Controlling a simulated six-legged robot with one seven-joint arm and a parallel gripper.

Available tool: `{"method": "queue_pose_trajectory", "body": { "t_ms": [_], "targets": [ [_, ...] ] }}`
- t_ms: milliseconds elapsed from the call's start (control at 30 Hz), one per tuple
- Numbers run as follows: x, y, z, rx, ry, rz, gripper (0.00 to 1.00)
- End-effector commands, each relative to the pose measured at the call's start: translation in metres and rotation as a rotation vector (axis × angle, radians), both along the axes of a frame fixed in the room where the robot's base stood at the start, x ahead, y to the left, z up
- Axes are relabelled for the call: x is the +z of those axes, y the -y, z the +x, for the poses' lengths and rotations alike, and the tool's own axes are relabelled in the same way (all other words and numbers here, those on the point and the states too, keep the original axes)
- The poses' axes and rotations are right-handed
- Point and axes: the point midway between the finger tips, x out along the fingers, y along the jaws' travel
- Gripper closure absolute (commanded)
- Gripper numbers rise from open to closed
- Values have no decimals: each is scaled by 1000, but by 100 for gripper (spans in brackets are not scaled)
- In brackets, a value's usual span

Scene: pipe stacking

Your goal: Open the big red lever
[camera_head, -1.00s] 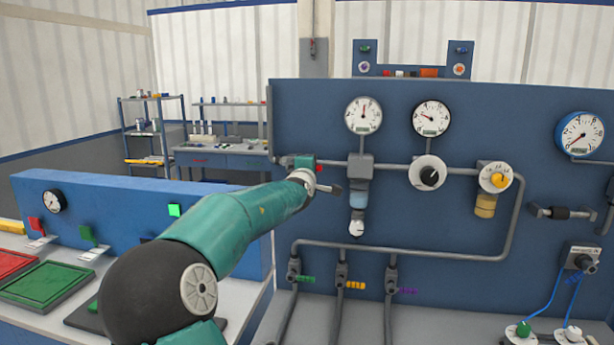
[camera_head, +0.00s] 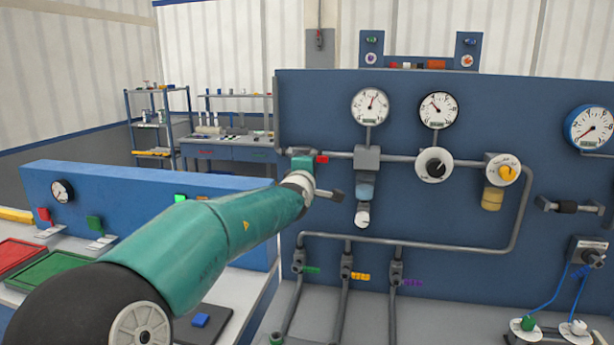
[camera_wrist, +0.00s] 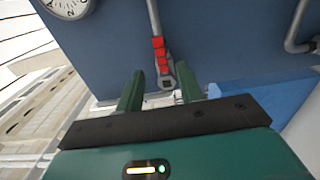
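The big red lever (camera_wrist: 161,55) shows in the wrist view as a red segmented handle in line with a grey pipe, with a grey ring-shaped end (camera_wrist: 166,82) below it. In the head view only a small red part of the lever (camera_head: 321,159) shows at the left end of the upper pipe, beside my gripper (camera_head: 303,163). In the wrist view my gripper (camera_wrist: 160,90) is open, its two green fingers apart. The grey ring end appears between the fingertips; I cannot tell the depth or any contact.
A blue panel (camera_head: 450,215) carries gauges, pipes and small green, yellow and purple valve handles. A black knob (camera_head: 435,168) and a yellow knob (camera_head: 507,173) are to the right. At left, a low blue wall (camera_head: 130,200) stands behind green (camera_head: 45,280) and red trays.

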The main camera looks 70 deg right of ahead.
Motion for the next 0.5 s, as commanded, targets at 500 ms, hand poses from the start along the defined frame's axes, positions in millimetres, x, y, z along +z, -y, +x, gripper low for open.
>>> {"method": "queue_pose_trajectory", "body": {
  "t_ms": [500],
  "targets": [
    [-1,-42,-5,3,-2,1,63]
  ]
}}
